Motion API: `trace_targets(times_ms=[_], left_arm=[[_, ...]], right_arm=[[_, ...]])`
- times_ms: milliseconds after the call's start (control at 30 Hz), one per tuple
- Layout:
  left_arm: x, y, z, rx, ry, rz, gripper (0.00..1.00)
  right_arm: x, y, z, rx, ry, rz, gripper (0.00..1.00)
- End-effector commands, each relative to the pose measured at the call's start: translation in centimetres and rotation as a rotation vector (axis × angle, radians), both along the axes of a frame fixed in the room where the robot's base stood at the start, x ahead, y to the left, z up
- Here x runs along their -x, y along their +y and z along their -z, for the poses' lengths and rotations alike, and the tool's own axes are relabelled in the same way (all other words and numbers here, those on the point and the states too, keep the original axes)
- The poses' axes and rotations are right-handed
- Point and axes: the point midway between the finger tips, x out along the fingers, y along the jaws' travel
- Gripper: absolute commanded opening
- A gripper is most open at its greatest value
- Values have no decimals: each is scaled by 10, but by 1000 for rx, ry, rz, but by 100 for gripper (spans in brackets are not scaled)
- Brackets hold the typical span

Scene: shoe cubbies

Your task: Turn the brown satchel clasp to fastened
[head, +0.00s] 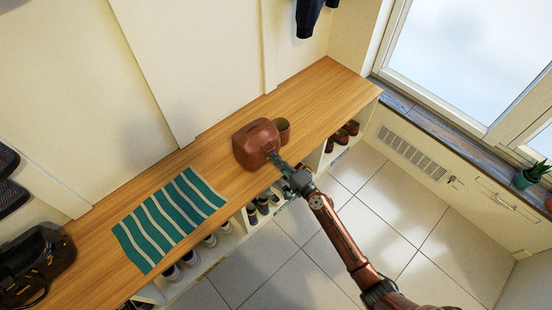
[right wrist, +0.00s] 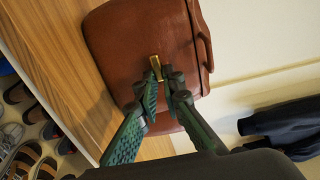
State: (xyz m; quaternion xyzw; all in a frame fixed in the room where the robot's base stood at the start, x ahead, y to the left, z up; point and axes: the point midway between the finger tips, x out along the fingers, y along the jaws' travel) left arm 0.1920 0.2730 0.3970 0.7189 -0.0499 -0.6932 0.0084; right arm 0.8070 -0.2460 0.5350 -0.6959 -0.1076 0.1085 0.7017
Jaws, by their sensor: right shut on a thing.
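The brown satchel (head: 256,143) stands on the wooden bench top, and its front fills the upper middle of the right wrist view (right wrist: 135,45). Its small brass clasp (right wrist: 156,67) is on the front face, tilted slightly from upright in that view. My right gripper (head: 276,157) reaches the satchel's front from the lower right. In the right wrist view its green fingers (right wrist: 160,78) are on either side of the clasp and shut on it. The clasp's lower end is partly hidden by the fingertips. My left gripper is not in view.
Shoes fill the cubbies below. The tiled floor (head: 300,280) in front looks clear.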

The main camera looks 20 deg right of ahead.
Motion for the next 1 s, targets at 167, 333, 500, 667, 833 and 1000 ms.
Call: trace_targets(times_ms=[167, 333, 500, 667, 833, 1000], left_arm=[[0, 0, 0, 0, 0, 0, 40], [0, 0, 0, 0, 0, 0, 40], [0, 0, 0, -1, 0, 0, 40], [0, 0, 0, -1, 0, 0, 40], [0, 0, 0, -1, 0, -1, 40], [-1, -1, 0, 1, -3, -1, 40]], right_arm=[[0, -1, 0, -8, 1, 3, 0], [0, -1, 0, -8, 1, 3, 0], [0, -1, 0, -7, 2, 2, 13], [0, -1, 0, -7, 2, 1, 24], [0, 0, 0, -7, 2, 1, 25], [3, -1, 1, -6, 3, 1, 25]])
